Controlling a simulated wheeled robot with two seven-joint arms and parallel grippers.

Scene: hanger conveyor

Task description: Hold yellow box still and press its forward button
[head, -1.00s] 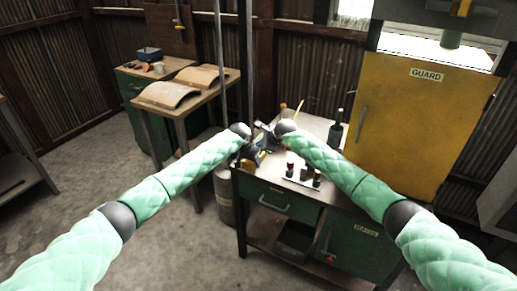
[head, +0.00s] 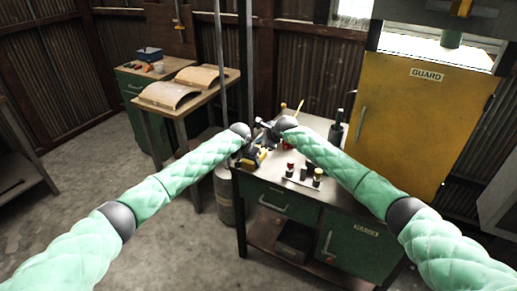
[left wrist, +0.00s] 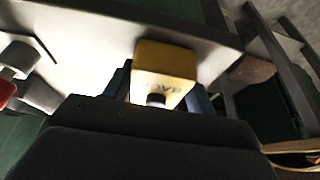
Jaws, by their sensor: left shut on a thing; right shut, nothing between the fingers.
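The yellow box (left wrist: 165,62) shows in the left wrist view between the blue fingers of my left gripper (left wrist: 160,92), which is shut on it. Dark lettering and a black round button (left wrist: 156,100) are on the box's face toward the camera. In the head view the yellow box (head: 249,162) is small, at the left end of the workbench, partly covered by my left gripper (head: 254,154). My right gripper (head: 262,124) is just above and behind it, shut and empty. Whether it touches the box cannot be told.
The workbench (head: 225,168) has a metal top. Small jars (head: 317,174) stand on a pale strip near its front edge. A dark bottle (head: 336,132) stands at the back right, beside a yellow guard panel (head: 405,120). Two thin vertical posts rise behind the grippers.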

